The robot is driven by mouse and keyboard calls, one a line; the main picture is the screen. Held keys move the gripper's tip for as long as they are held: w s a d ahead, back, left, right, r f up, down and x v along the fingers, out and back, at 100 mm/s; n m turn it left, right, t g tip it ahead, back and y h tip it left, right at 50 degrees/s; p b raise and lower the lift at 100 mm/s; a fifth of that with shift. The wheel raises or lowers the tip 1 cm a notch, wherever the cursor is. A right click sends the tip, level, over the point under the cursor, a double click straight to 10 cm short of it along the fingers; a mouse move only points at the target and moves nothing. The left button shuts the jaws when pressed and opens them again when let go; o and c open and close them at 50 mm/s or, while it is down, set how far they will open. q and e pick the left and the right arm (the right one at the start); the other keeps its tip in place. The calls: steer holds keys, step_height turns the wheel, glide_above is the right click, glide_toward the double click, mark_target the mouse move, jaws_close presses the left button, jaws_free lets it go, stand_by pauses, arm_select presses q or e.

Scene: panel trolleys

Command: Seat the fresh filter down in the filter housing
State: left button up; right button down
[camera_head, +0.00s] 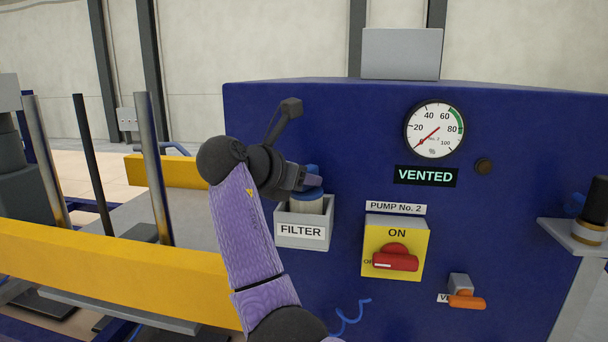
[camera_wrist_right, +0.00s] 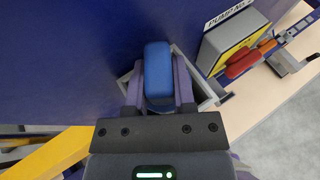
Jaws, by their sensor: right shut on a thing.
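The fresh filter (camera_head: 308,204) has a pale body and a blue top. It stands about upright at the mouth of the grey filter housing (camera_head: 301,239), which is labelled FILTER and fixed to the blue panel. The filter's lower part is hidden behind the housing's front wall, so its depth cannot be told. My right gripper (camera_head: 309,180) is shut on the blue top, which also shows between the fingers in the wrist view (camera_wrist_right: 158,78). The grey housing rim (camera_wrist_right: 207,104) shows around the fingers there. My left gripper is out of view.
A red pump switch (camera_head: 396,258) on a yellow plate sits right of the housing. An orange-handled valve (camera_head: 466,300) is lower right. A gauge (camera_head: 434,130) reads near zero above a VENTED display (camera_head: 426,176). A dark cylindrical item (camera_head: 594,205) stands on a side shelf. A yellow rail (camera_head: 110,270) lies left.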

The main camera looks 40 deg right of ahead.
steer(key=shift+f, duration=0.45)
steer(key=shift+c, duration=1.8)
jaws_free()
steer(key=shift+a, duration=0.1)
steer(key=shift+a+r+p, duration=0.3)
steer(key=shift+p, duration=0.05)
steer(key=p+v, duration=0.4)
steer(key=v, duration=0.3)
